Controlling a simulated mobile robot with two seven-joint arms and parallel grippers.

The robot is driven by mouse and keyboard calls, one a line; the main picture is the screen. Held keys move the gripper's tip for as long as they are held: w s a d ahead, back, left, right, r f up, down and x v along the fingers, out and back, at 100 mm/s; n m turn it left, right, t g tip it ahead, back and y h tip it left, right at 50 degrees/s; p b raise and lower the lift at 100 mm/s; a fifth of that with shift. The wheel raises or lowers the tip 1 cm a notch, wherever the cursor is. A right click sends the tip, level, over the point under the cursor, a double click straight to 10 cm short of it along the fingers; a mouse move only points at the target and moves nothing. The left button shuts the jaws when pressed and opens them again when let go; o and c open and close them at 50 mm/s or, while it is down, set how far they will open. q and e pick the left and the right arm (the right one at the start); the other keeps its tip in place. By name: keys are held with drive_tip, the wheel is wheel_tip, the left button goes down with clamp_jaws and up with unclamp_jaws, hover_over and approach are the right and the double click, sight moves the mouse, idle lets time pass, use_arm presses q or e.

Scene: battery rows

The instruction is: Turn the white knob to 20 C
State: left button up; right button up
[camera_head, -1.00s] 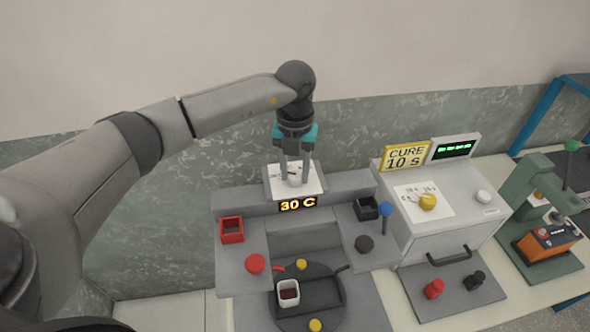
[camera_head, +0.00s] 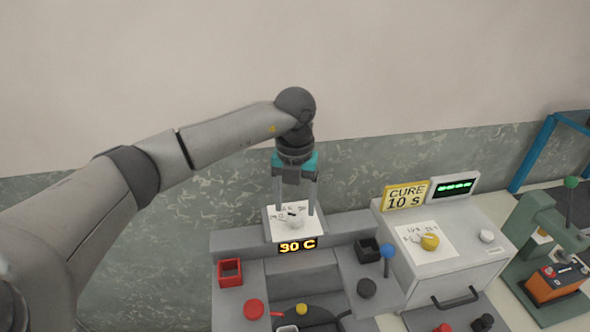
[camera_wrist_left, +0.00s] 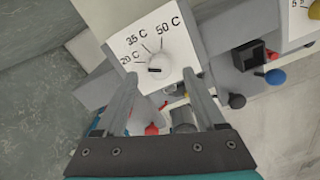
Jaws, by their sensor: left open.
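The white knob (camera_head: 294,219) sits on a white dial plate (camera_head: 273,233) at the back of the grey station, with a dark mark on it. In the left wrist view the knob (camera_wrist_left: 158,66) shows below the labels 20 C, 35 C and 50 C; its dark mark is toward the left. My right gripper is not in view.
A red open box (camera_head: 230,272) and a black open box (camera_head: 367,249) stand on the station. A blue-topped lever (camera_head: 387,254) stands at its right. Further right are a white oven (camera_head: 468,262) with a yellow knob (camera_head: 429,242), and a green press (camera_head: 540,232).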

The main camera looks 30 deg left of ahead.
sight(295, 216)
use_arm(q)
wheel_tip(295, 216, up, 12)
drive_tip(key=b, duration=0.1)
idle(0.6)
